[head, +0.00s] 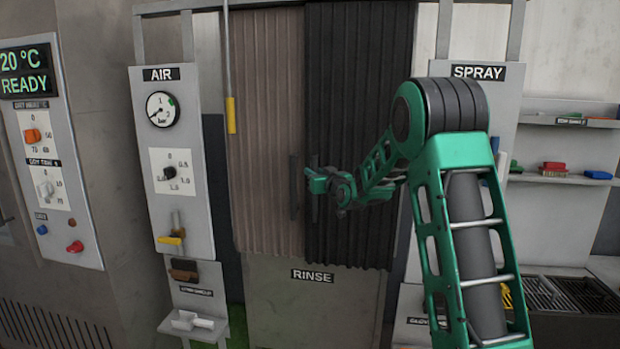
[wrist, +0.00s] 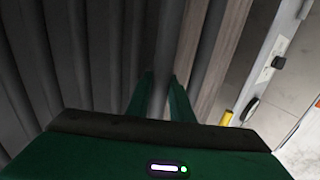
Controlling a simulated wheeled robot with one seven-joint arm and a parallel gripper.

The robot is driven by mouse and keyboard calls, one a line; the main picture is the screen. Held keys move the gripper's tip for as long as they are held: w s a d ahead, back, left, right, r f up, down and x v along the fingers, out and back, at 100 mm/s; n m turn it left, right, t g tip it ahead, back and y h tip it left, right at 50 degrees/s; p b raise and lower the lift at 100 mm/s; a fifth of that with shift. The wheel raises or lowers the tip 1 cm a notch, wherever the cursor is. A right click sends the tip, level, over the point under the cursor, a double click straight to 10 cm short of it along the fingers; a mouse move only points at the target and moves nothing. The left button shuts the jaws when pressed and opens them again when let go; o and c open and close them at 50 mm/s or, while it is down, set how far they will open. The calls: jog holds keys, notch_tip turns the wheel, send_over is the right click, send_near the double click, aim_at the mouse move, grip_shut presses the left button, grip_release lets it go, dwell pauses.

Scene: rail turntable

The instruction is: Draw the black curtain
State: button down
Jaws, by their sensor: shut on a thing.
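The black curtain (head: 360,90) hangs in pleats on the right half of the rinse opening. It fills the left of the wrist view (wrist: 60,60). A brownish-grey curtain (head: 265,100) hangs on the left half, and the two meet near the middle. My gripper (head: 314,180) is at the black curtain's left edge, shut on its upright dark handle (head: 314,206). In the wrist view the fingers (wrist: 164,85) stand on both sides of the handle bar (wrist: 164,72). My forearm hides part of the black curtain.
A second upright handle (head: 294,188) on the brownish curtain stands close left of my gripper. A yellow pull (head: 231,115) hangs at far left of the opening. The air panel (head: 163,85) stands left, the spray panel (head: 500,90) right, partly behind my arm.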

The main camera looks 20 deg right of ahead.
jog(key=shift+w+a, duration=0.1)
jog(key=shift+a, duration=0.3)
jog(key=c, duration=1.8)
grip_release()
jog(key=shift+a, duration=0.15)
jog(key=shift+c, duration=0.2)
jog(key=shift+d, duration=0.25)
jog(key=s, duration=1)
jog(key=shift+s, duration=0.35)
